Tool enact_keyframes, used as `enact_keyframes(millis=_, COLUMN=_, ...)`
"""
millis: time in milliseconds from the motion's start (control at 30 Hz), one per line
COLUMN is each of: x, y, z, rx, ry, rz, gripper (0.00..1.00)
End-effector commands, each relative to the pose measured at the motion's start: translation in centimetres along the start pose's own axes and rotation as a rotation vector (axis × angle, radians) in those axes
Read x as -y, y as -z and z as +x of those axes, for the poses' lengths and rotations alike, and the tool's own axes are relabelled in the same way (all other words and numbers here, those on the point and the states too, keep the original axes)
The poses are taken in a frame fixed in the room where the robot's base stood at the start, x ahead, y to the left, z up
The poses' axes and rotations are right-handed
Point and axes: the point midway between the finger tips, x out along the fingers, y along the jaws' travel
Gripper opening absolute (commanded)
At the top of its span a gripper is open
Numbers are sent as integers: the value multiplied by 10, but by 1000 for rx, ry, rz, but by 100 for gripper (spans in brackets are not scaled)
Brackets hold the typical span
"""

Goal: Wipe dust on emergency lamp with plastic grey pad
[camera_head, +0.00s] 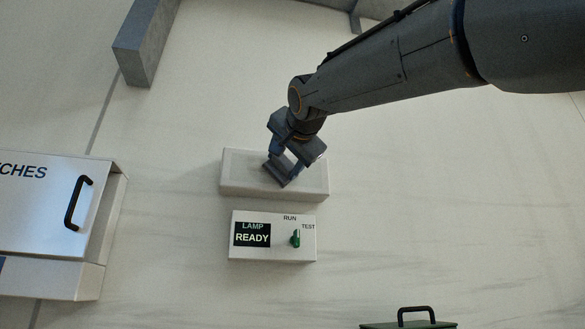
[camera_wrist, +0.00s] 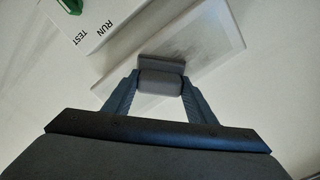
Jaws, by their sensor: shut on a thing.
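The emergency lamp (camera_head: 237,179) is a white rectangular box on the pale wall, just above a control panel. It also shows in the wrist view (camera_wrist: 222,35), with a greyish film on part of its face. My gripper (camera_head: 283,170) is over the middle of the lamp's face. In the wrist view my gripper (camera_wrist: 160,88) is shut on the grey pad (camera_wrist: 161,63), a small block held between the fingertips. The pad lies in front of the lamp's face. I cannot tell whether it touches. My gripper hides part of the lamp in the head view.
The control panel (camera_head: 273,253) below reads LAMP READY and has a green knob (camera_head: 296,238) beside RUN and TEST. A white cabinet (camera_head: 40,225) with a black handle stands at left. A green case (camera_head: 408,325) is at bottom right. A grey beam (camera_head: 143,45) is at upper left.

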Motion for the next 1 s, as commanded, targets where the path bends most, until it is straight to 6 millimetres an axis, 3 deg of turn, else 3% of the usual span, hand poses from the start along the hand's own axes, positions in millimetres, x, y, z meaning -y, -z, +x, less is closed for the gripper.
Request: enact_keyframes(millis=1000, x=39, y=-40, z=2, rx=1, ry=2, rz=-1, gripper=33)
